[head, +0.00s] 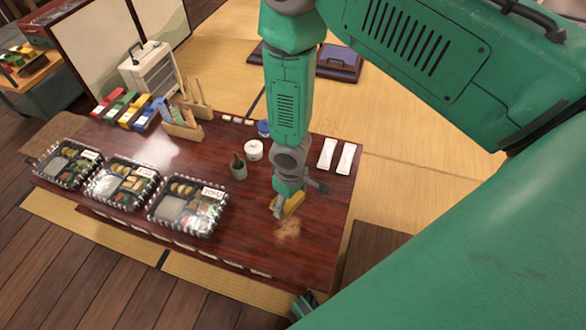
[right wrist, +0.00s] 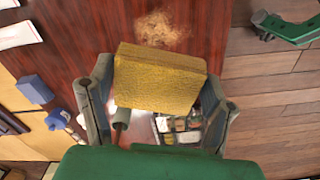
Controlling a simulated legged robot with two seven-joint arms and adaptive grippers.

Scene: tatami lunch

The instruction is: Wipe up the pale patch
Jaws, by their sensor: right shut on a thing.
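A pale, crumbly tan patch (head: 287,231) lies on the dark red table near its front right part; it also shows at the top of the right wrist view (right wrist: 160,28). My right gripper (head: 287,207) is shut on a yellow sponge (head: 293,204), just behind the patch in the head view. In the right wrist view the sponge (right wrist: 158,80) sits between both fingers, its broad face showing, with the patch beyond its edge. I cannot tell whether the sponge touches the table. A green and dark part, apparently my left gripper (head: 303,305), shows low by the table's front; its jaws are unclear.
Several lunch boxes (head: 187,208) line the table's front left. A dark cup (head: 238,168), a white lidded pot (head: 253,150) and two white rolled towels (head: 327,153) stand near the right gripper. A wooden holder (head: 183,130) is farther back. The table around the patch is clear.

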